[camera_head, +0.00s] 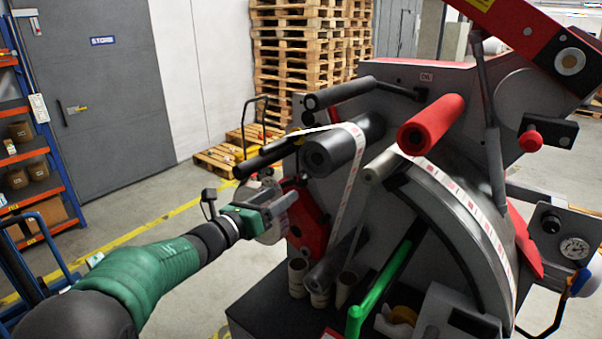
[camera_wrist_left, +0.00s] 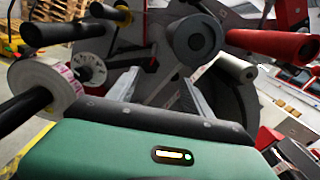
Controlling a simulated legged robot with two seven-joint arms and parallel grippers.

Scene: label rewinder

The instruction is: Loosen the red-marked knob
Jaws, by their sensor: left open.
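A red knob (camera_head: 531,139) sits on a black plate at the right of the rewinder in the head view. I cannot tell whether it is the red-marked knob. My left gripper (camera_head: 286,202) reaches in from the left, beside a red panel (camera_head: 308,222) on the machine's left side. In the left wrist view, the two grey fingers of my left gripper (camera_wrist_left: 160,95) stand apart with nothing clearly held between them. My right gripper is not in view.
A grey roller (camera_head: 345,150) and a red roller (camera_head: 430,124) stick out above my gripper, with the label strip (camera_head: 348,190) running down. A green lever (camera_head: 385,280) and cardboard cores (camera_head: 298,275) are lower down. Pallets (camera_head: 312,60) stand behind.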

